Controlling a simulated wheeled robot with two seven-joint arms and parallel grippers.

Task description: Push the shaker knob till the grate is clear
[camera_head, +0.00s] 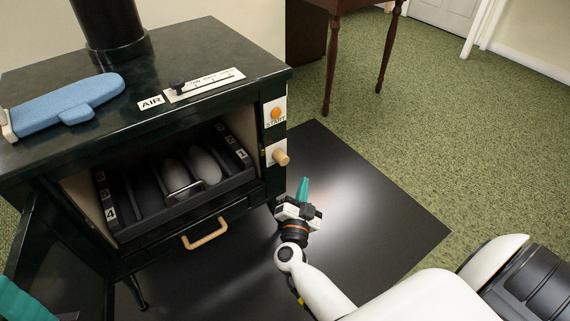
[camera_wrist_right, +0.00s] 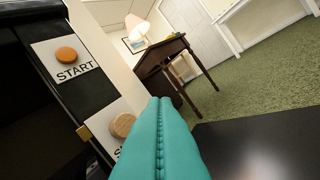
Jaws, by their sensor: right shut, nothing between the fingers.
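The shaker knob (camera_head: 281,157) is a round wooden knob on the stove's right front post, on a white plate below the orange start button (camera_head: 276,113). In the right wrist view the knob (camera_wrist_right: 123,125) shows just left of my teal fingers, its plate's label partly hidden. My right gripper (camera_head: 304,184) is shut and empty, a little right of and below the knob, apart from it. The grate (camera_head: 128,198) lies inside the open stove, with pale rounded lumps (camera_head: 204,165) on it. A teal piece at the lower left edge seems to be part of my left gripper (camera_head: 18,300); its jaws are cut off.
The stove door (camera_head: 62,258) hangs open at left. A wooden drawer handle (camera_head: 205,233) juts out below the grate. A blue mitt (camera_head: 75,101) and an air slider (camera_head: 178,87) are on the stove top. The black floor plate (camera_head: 375,210) is clear at right.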

